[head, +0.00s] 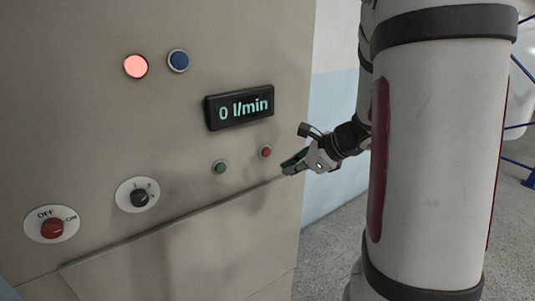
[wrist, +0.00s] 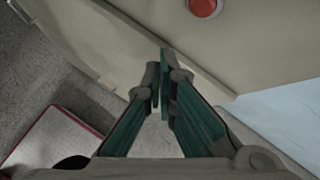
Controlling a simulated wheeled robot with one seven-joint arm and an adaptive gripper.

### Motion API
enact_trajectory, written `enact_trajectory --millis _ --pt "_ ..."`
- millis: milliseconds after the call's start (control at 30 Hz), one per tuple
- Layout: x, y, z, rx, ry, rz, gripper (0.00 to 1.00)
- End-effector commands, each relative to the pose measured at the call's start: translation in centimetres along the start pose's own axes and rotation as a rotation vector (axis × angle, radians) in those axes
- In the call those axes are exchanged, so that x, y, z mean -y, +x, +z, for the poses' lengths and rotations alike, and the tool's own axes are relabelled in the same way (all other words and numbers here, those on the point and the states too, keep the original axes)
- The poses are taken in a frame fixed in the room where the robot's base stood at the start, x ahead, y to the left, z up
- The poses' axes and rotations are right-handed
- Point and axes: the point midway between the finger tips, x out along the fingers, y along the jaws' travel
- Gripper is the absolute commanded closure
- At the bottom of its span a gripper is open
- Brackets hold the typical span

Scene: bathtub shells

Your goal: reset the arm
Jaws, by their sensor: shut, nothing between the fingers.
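My gripper (head: 288,169) is at the right edge of the control panel, below the small red button (head: 266,152). In the wrist view its green fingers (wrist: 160,82) come together at the tips and are shut with nothing between them. The wrist view shows a red button (wrist: 203,5) at the top, ahead of the fingertips and apart from them. In the head view my arm rises at the right, and its large white link covers part of the background.
A ledge runs below. Grey floor (head: 325,245) is open to the right.

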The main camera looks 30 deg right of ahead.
Motion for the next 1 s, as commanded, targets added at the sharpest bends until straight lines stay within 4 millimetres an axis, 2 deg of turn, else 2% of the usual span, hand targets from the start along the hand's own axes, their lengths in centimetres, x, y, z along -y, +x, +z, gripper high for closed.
enact_trajectory --millis 333,467,567,733,900,1000 --pt "-0.1 0.0 0.1 0.001 -0.006 0.003 1.0" --pt "-1.8 -0.3 2.0 0.023 -0.103 0.048 1.0" --pt "-5.0 -1.3 4.9 0.055 -0.298 0.126 1.0" --pt "-12.4 -4.3 9.2 0.103 -0.783 0.276 1.0" --pt "-18.3 -7.9 10.5 0.105 -1.308 0.38 1.0" --pt "-20.6 -10.1 10.3 0.073 -1.623 0.418 1.0"
